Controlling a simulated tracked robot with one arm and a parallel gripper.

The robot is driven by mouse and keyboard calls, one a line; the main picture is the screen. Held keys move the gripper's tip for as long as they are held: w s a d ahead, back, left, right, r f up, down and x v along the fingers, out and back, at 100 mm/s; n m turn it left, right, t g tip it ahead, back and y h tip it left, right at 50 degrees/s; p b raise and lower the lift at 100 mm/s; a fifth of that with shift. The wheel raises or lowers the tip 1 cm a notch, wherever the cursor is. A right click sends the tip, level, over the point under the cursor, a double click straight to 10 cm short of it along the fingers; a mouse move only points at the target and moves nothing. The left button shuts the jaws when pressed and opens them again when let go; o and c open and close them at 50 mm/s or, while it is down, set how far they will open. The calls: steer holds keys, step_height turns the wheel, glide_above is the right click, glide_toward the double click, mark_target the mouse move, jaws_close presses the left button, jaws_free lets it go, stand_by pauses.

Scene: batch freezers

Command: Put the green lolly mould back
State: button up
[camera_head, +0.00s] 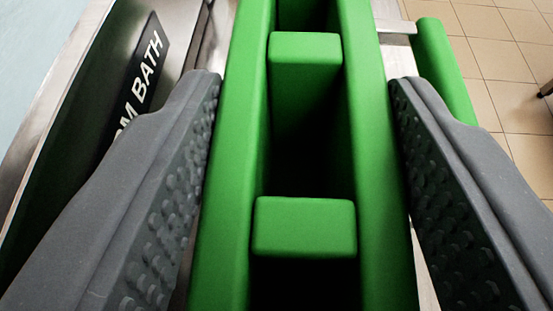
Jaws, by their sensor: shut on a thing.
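The green lolly mould (233,200) fills the middle of the view. It has two long side walls joined by green crosspieces (305,228), with dark gaps between them. My gripper (305,82) is shut on it, with one dark grey, studded finger along each long side. The near end of the mould runs out of the bottom of the picture and its far end out of the top. Its underside is hidden.
A steel bath (88,48) stands at the left, with a dark label (147,72) reading "M BATH", partly covered by my left finger. A green rounded bar (443,70) with a metal bracket (396,27) is at the right. Beige tiled floor (500,60) shows beyond.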

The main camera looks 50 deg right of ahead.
steer(key=shift+f, duration=1)
steer(key=shift+f, duration=0.1)
steer(key=o, duration=1.2)
steer(key=shift+c, duration=0.2)
